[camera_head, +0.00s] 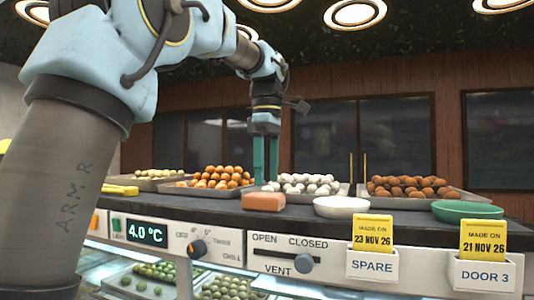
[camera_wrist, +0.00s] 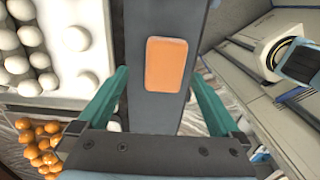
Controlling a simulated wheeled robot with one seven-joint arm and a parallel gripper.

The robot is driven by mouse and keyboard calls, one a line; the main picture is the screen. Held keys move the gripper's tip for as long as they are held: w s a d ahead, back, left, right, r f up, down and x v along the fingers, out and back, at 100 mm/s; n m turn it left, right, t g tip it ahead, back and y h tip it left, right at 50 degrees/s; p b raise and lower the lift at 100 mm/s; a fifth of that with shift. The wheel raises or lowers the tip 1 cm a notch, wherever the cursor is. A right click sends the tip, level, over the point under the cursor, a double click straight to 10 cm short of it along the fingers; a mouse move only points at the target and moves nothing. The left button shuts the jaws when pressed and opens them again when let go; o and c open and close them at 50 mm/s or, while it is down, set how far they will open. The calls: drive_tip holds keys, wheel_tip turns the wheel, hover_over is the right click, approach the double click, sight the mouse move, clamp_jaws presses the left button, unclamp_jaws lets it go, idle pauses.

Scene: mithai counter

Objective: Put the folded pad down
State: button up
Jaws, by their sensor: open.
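The folded pad, an orange-pink block with rounded corners (camera_head: 263,201), lies flat on the dark counter top (camera_head: 300,212) near its front edge. It also shows in the wrist view (camera_wrist: 166,64), on the dark strip of counter and between the lines of the two fingers. My gripper (camera_head: 266,160) points down above and behind the pad in the head view, with its green fingers. In the wrist view the green fingers (camera_wrist: 160,95) are spread wide apart, with nothing between them. The pad appears clear of both fingers.
Trays of white sweets (camera_head: 303,184), orange sweets (camera_head: 215,177) and brown sweets (camera_head: 405,187) stand behind. A white bowl (camera_head: 341,207) is right of the pad, a green bowl (camera_head: 467,211) farther right. Yellow tongs (camera_head: 120,190) lie left. Date cards (camera_head: 373,232) rise at the front edge.

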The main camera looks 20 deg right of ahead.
sight(267, 194)
wheel_tip(267, 194, up, 5)
drive_tip(key=shift+r+p, duration=0.2)
drive_tip(key=shift+p, duration=0.1)
idle(0.4)
